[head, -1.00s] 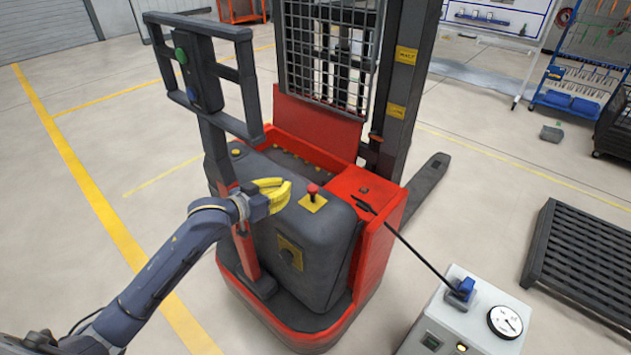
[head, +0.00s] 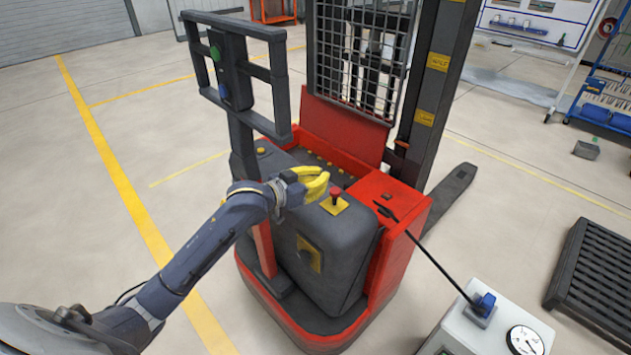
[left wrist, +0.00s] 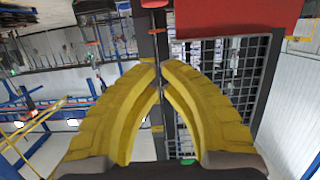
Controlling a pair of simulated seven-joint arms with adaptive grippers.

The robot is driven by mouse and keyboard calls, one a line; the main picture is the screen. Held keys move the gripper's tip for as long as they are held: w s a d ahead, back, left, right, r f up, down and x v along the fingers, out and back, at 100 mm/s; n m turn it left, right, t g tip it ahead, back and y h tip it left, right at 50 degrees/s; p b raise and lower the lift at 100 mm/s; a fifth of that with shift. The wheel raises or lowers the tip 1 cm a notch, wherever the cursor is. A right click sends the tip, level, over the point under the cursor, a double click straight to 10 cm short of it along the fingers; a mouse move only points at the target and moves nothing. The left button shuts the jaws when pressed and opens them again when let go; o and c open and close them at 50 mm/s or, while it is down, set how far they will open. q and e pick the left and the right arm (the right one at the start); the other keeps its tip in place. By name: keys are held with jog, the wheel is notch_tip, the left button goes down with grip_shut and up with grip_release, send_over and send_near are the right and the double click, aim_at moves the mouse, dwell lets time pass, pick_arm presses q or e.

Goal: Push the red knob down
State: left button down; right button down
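The red knob (head: 336,192) stands up from a yellow plate (head: 334,206) on the dark grey cover of the red lift truck (head: 352,240). My left gripper (head: 326,180) has yellow curved fingers. In the head view its tips are just left of and a little above the knob; I cannot tell if they touch it. In the left wrist view the fingertips (left wrist: 160,64) come together with only a thin gap and nothing held between them. A red part, probably the knob (left wrist: 153,3), shows at the top edge there. My right gripper is not in view.
The truck's black handle frame (head: 237,75) rises left of the gripper, and its mast (head: 430,90) stands behind. A black cable runs from the truck to a light box (head: 495,325) with a gauge at the lower right. A dark pallet (head: 600,275) lies at the right.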

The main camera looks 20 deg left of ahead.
pick_arm(q)
send_over(334, 191)
jog(key=shift+s+f, duration=0.15)
jog(key=shift+f, duration=0.55)
notch_tip(334, 191, down, 2)
jog(key=shift+f, duration=1.05)
jog(key=shift+f, duration=1.35)
jog(key=shift+r, duration=0.15)
notch_tip(334, 191, up, 4)
jog(key=shift+r, duration=0.15)
jog(key=v, duration=0.9)
jog(key=shift+s+a, duration=0.2)
jog(key=shift+s, duration=0.2)
